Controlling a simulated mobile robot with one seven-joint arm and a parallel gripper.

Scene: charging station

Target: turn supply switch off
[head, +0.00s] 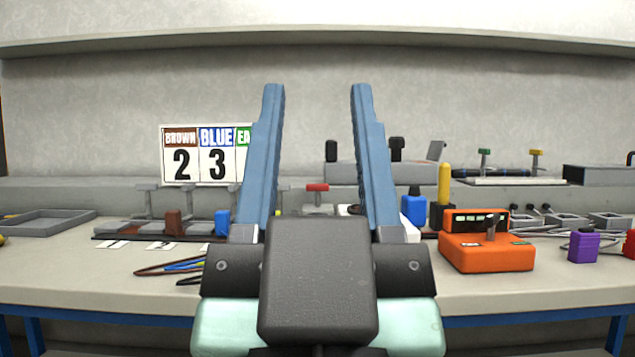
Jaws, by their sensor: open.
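An orange supply box (487,256) stands on the bench right of centre, with a black display panel (481,221) at its back. A small grey lever switch (492,224) stands up on its top face, leaning slightly right. Small labels lie on either side of the lever, too small to read. My gripper (317,90) is open and empty, its two blue fingers pointing up in the picture. It is left of the box and apart from it. My gripper hides the middle of the bench.
A yellow-topped post (444,184) and a blue block (414,208) stand just left of the box. A purple block (583,246) and grey cables lie to its right. A number sign (206,155) stands at the back left. Bare bench (90,262) shows at the front left.

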